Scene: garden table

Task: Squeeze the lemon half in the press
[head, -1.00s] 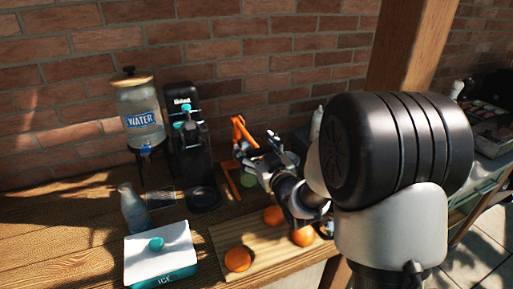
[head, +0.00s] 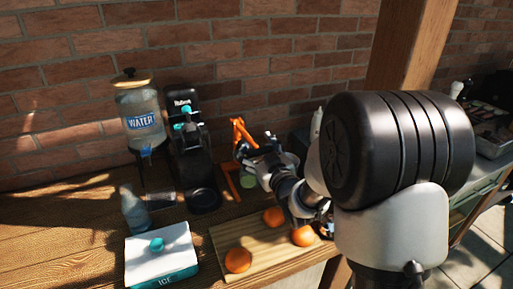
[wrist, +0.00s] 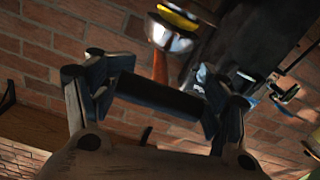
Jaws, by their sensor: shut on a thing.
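The orange press (head: 237,157) stands on the table beside the black machine, partly hidden by my arm. In the wrist view its orange upright (wrist: 160,66) shows below a metal cup (wrist: 168,38). A yellow piece, which looks like the lemon half (wrist: 178,16), sits at that cup, cut off by the top edge. My gripper (wrist: 160,93) is shut on a dark bar, which looks like the press handle (wrist: 158,96). It also shows beside the press in the head view (head: 262,147). A pale green cup (head: 248,182) stands low by the press, partly hidden.
A black machine (head: 188,150) and a water dispenser (head: 141,115) stand left of the press. A wooden board (head: 256,243) with several oranges lies in front. An ice box (head: 160,250) and a bottle (head: 134,210) are at the left. The brick wall is close behind.

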